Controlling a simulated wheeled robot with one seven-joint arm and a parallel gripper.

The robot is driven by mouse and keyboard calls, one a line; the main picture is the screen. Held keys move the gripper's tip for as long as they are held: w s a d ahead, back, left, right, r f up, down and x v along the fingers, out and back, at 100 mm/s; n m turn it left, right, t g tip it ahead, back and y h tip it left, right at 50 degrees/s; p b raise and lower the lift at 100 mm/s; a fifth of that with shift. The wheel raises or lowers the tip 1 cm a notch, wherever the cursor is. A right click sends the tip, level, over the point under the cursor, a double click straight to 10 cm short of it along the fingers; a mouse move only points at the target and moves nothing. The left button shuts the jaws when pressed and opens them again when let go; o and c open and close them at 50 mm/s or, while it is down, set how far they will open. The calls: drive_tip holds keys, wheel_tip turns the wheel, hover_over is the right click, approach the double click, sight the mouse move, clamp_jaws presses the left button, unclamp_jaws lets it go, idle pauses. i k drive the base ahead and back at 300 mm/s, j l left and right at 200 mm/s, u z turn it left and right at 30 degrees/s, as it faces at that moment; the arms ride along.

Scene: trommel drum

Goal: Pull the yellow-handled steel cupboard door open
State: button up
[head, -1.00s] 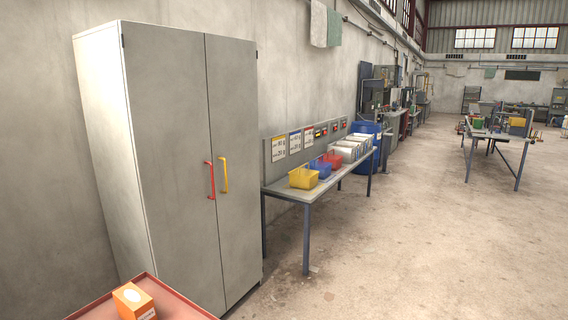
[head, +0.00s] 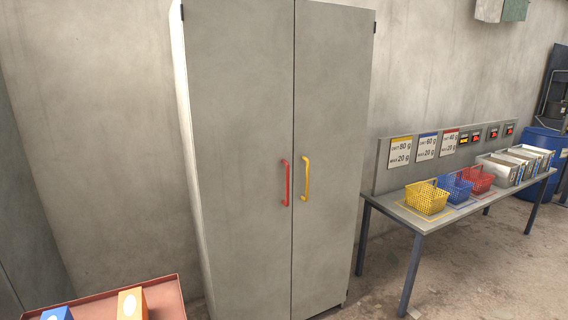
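A tall grey steel cupboard (head: 240,120) with two doors stands against the wall in the head view. Both doors are shut, meeting at a vertical seam in the middle. The right door (head: 335,110) carries a yellow upright bar handle (head: 306,179) close to the seam. The left door carries a red bar handle (head: 286,183) just beside it. My gripper is not in view, and nothing touches either handle.
A bench (head: 400,219) right of the cupboard holds yellow, blue and red baskets (head: 427,198) and white bins (head: 510,167). A red tray (head: 165,298) with an orange box (head: 132,304) and a blue box (head: 57,313) is at lower left. Floor between cupboard and bench shows clear.

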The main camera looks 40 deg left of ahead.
sight(333, 44)
drive_tip(key=i+j+u, duration=0.15)
drive_tip(key=i+u, duration=1.2)
drive_tip(key=i+l+u, duration=0.25)
drive_tip(key=u, duration=0.2)
drive_tip(key=i+j+u, duration=0.2)
drive_tip(key=i+j, duration=0.15)
drive_tip(key=i, duration=0.15)
drive_tip(key=i+j+u, duration=0.2)
drive_tip(key=i, duration=0.3)
drive_tip(key=i+j, duration=0.15)
drive_tip(key=j, duration=0.15)
drive_tip(key=z, duration=0.05)
